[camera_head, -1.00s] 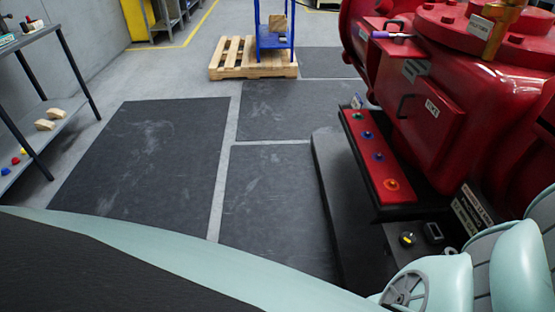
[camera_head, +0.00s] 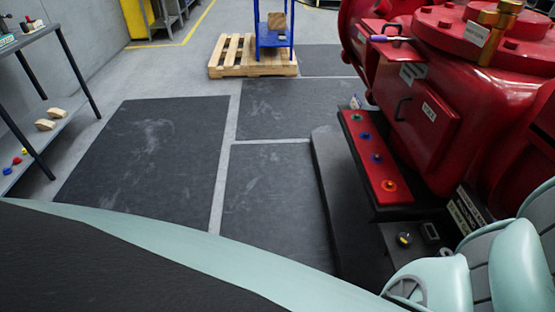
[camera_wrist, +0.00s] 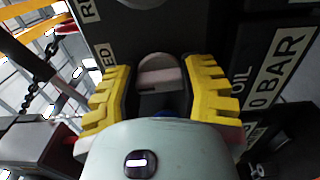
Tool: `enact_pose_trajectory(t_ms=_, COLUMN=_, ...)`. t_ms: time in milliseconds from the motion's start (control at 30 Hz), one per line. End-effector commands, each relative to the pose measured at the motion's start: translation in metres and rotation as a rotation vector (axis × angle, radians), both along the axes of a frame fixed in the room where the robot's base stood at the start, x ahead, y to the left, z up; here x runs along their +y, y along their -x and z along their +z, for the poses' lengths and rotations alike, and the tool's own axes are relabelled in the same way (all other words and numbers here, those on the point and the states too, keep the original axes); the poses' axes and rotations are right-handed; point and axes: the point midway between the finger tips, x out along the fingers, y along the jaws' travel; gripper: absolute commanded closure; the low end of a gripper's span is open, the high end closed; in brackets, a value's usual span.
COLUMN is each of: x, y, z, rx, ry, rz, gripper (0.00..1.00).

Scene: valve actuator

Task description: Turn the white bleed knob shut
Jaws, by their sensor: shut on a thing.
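The white bleed knob (camera_wrist: 162,73) shows in the wrist view as a pale grey-white, round-topped piece on a dark panel. A partly covered label ending in "ED" (camera_wrist: 105,56) is left of it. My gripper (camera_wrist: 160,88) has a yellow ridged finger on each side of the knob and is shut on it. The knob's lower part and the contact faces are partly hidden by the fingers and my wrist. In the head view neither the knob nor my gripper can be made out; my pale green arm covers the lower right.
In the wrist view an "OIL" and "0 BAR" panel (camera_wrist: 275,70) lies close right of my fingers. Dark floor mats (camera_head: 275,190) at the left are clear.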

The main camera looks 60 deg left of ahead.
Motion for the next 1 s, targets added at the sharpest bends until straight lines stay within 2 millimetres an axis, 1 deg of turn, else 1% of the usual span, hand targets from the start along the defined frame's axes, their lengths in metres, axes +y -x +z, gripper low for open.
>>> enact_pose_trajectory(t_ms=33, x=0.000, y=0.000, z=-0.003, rx=0.006, ry=-0.004, rz=0.000, gripper=0.93)
enact_pose_trajectory(t_ms=267, x=0.000, y=0.000, z=-0.003, rx=0.007, ry=-0.002, rz=0.000, gripper=0.93)
enact_pose_trajectory(t_ms=300, x=0.000, y=0.000, z=-0.003, rx=0.008, ry=-0.002, rz=-0.001, gripper=0.51)
enact_pose_trajectory(t_ms=400, x=0.000, y=0.000, z=-0.002, rx=0.006, ry=-0.001, rz=0.000, gripper=0.40)
enact_pose_trajectory(t_ms=633, x=0.000, y=0.000, z=-0.001, rx=0.004, ry=0.000, rz=0.001, gripper=0.40)
enact_pose_trajectory(t_ms=733, x=0.001, y=0.003, z=-0.001, rx=0.004, ry=0.001, rz=-0.001, gripper=0.40)
enact_pose_trajectory(t_ms=867, x=0.007, y=0.015, z=-0.001, rx=0.006, ry=0.001, rz=-0.004, gripper=0.40)
enact_pose_trajectory(t_ms=1000, x=0.019, y=0.034, z=-0.001, rx=0.006, ry=0.000, rz=-0.006, gripper=0.40)
